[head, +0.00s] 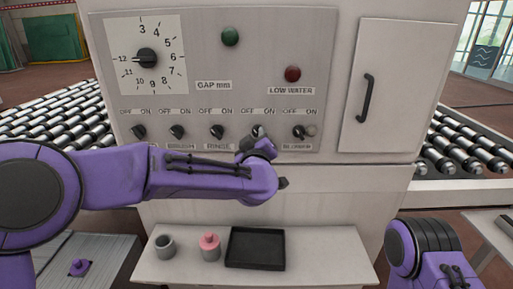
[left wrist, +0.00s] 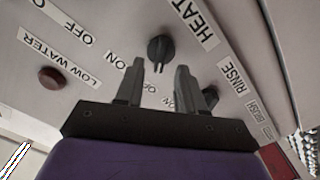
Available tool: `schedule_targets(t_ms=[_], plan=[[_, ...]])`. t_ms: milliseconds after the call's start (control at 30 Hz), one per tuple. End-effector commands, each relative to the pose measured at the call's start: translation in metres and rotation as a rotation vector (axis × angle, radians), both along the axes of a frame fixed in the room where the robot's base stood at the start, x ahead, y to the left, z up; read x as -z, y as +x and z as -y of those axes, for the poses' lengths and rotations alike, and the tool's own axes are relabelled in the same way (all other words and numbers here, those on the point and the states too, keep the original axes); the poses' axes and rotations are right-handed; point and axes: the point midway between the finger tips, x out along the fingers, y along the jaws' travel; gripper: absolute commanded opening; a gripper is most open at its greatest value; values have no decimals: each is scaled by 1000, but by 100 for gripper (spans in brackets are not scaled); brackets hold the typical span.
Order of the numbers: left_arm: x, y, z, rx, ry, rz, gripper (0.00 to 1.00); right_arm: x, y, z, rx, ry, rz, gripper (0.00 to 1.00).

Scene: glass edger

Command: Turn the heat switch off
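The heat switch is a black rotary knob, clear in the left wrist view (left wrist: 160,48) beside the HEAT label (left wrist: 196,25); its OFF and ON marks lie on the near side. I cannot tell for sure which mark it points at. My left gripper (left wrist: 157,84) is open and empty, its two dark fingers apart just short of the knob, not visibly touching it. In the head view my left gripper (head: 260,138) is at the panel and covers most of this switch and its label. My right gripper is out of view.
The rinse knob (head: 217,132) and blower knob (head: 299,131) flank the heat switch closely. A red LOW WATER lamp (head: 292,73) and green lamp (head: 230,36) are above. A shelf below holds a grey cup (head: 164,247), pink object (head: 209,248) and black tray (head: 256,249).

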Motion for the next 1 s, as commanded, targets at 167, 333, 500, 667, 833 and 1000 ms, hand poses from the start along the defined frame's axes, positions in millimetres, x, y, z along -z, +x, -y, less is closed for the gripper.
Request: schedule_targets(t_ms=[167, 333, 500, 667, 833, 1000], plan=[[3, -45, 0, 2, 2, 3, 38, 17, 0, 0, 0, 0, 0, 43], [1, -74, 0, 1, 0, 2, 38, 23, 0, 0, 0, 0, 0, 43], [1, -84, 0, 0, 0, 0, 38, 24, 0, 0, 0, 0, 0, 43], [1, -84, 0, 0, 0, 0, 38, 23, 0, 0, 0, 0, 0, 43], [6, -87, 3, 24, -75, 0, 38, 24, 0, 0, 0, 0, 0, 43], [127, -95, -57, 10, -53, -169, 38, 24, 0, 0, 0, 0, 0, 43]])
